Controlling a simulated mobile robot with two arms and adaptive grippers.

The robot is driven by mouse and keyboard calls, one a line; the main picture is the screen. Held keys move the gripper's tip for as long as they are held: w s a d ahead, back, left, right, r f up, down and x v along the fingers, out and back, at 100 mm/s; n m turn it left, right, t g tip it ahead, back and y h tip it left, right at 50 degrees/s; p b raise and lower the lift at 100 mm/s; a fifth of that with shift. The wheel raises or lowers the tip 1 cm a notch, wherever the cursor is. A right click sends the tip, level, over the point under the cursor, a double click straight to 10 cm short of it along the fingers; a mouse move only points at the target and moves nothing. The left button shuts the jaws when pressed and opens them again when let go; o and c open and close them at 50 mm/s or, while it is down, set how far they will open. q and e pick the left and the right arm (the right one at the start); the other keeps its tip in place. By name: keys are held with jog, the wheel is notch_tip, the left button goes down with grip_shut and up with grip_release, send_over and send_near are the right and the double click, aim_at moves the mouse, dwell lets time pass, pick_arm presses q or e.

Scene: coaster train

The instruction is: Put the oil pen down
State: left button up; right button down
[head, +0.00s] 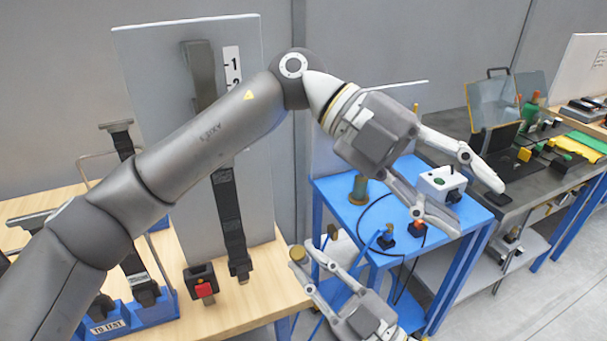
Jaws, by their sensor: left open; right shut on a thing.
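My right gripper (310,264) is low in the middle of the head view. It is shut on a slim thing, with a round brass-coloured end (297,254) showing at its fingertips; I take this to be the oil pen. The fingers hide most of it. It is held in front of the gap between the wooden table and the blue table. My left gripper (476,207) is open and empty, with its fingers spread over the right part of the blue table (331,187).
On the blue table stand a brass cylinder (359,190), a white box (442,184) and small connectors with a black cable. The wooden table (262,287) carries a black-and-red block (201,284) and blue stands. A grey bench (520,197) stands at right.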

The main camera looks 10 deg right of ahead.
pick_arm(q)
jog(key=w+a+f+m+t+y, duration=0.1)
jog(key=a+f+t+y, duration=0.2)
jog(key=a+t+y, duration=0.3)
jog(key=n+t+y, duration=0.1)
jog(key=t+y, duration=0.2)
jog(key=y, duration=0.2)
send_near(300, 247)
jog(key=f, duration=1)
jog(key=shift+w+a+f, duration=0.1)
jog(key=shift+a+f, duration=0.1)
jog(key=shift+a, duration=0.15)
grip_shut()
pick_arm(e)
jog(key=c, duration=1.3)
grip_release()
jog(key=shift+r, duration=0.1)
jog(key=shift+o, duration=0.2)
